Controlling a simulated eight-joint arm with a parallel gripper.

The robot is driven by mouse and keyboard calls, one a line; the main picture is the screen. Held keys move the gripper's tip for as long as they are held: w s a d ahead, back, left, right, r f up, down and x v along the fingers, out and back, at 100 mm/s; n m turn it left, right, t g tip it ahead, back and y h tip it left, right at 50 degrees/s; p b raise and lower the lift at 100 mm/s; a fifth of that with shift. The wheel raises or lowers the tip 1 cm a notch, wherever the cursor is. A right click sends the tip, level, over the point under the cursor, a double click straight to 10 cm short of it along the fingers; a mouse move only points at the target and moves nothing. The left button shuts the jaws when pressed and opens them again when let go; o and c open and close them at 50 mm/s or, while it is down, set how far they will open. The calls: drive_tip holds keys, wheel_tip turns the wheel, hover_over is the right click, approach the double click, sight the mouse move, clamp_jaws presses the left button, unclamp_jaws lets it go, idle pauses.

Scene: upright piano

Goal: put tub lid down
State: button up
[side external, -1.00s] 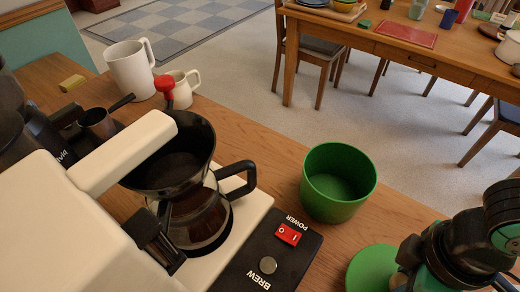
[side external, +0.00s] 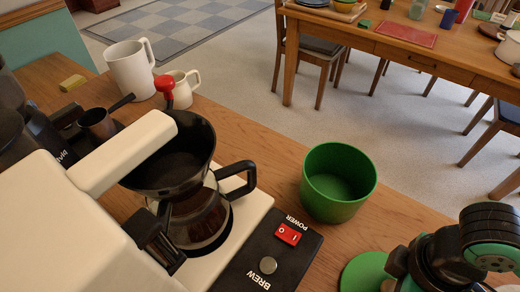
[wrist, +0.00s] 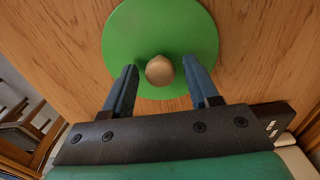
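The tub lid (wrist: 160,25) is a flat green disc with a round wooden knob (wrist: 159,71). In the wrist view it appears flat against the wooden counter. It also shows in the side view (side external: 362,272), at the lower right, partly hidden by my arm. My gripper (wrist: 160,64) is open, with one finger on each side of the knob and a visible gap to it on both sides. The green tub (side external: 338,182) stands upright, open and empty on the counter, behind and left of the lid in the side view.
A coffee maker with a glass carafe (side external: 205,215) and a red power switch (side external: 288,233) stands left of the lid. A white mug (side external: 131,70) and small white jug (side external: 181,90) are farther back. The wooden counter (side external: 270,150) is bare around the tub.

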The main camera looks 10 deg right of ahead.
drive_tip(key=shift+r, duration=0.1)
idle(0.3)
wheel_tip(320, 180, up, 12)
drive_tip(key=r, duration=0.1)
drive_tip(key=w+d+m+t, duration=0.2)
drive_tip(key=w+d+m, duration=0.1)
drive_tip(key=w+d, duration=0.2)
drive_tip(key=w+d+f+m+t, duration=0.1)
drive_tip(key=w+d+m+t, duration=0.1)
drive_tip(key=w+d, duration=0.3)
drive_tip(key=w+d+f+m+t, duration=0.1)
drive_tip(key=w+d+m+t, duration=0.2)
drive_tip(key=w+d+m, duration=0.1)
drive_tip(key=shift+w+d, duration=0.45)
drive_tip(key=shift+w, duration=0.1)
